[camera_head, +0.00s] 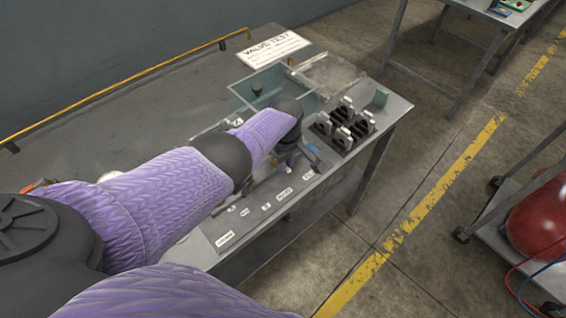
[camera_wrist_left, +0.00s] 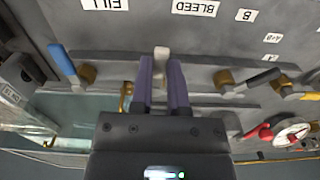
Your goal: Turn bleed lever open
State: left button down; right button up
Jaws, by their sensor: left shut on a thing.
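In the left wrist view my left gripper (camera_wrist_left: 162,68) is shut on a pale lever end (camera_wrist_left: 162,53), which shows between the fingertips below the BLEED label (camera_wrist_left: 195,8). The rest of this lever is hidden by the fingers, so I cannot tell its full angle. A brass valve fitting (camera_wrist_left: 226,78) shows just right of the fingers. In the head view my left forearm reaches over the bench and hides most of the valve row; the BLEED label (camera_head: 284,193) lies on the panel's front. My right gripper is not in view.
A blue lever (camera_wrist_left: 63,62) below the FILL label (camera_wrist_left: 104,4) is left of the fingers. A grey-handled lever (camera_wrist_left: 258,80), a red handle (camera_wrist_left: 258,133) and a gauge (camera_wrist_left: 292,132) are right. Black clamp-like parts (camera_head: 343,138) and a clear-walled tank (camera_head: 262,88) stand on the bench.

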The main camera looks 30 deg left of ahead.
pick_arm(q)
jog(key=shift+w+r+n, duration=0.1)
jog(key=shift+w+n, duration=0.15)
jog(key=shift+n, duration=0.15)
dwell(0.3)
jog(key=c, duration=0.6)
grip_release()
jog(key=shift+s, duration=0.1)
notch_tip(320, 180, up, 10)
jog(key=p, duration=0.7)
jog(key=shift+p, duration=0.35)
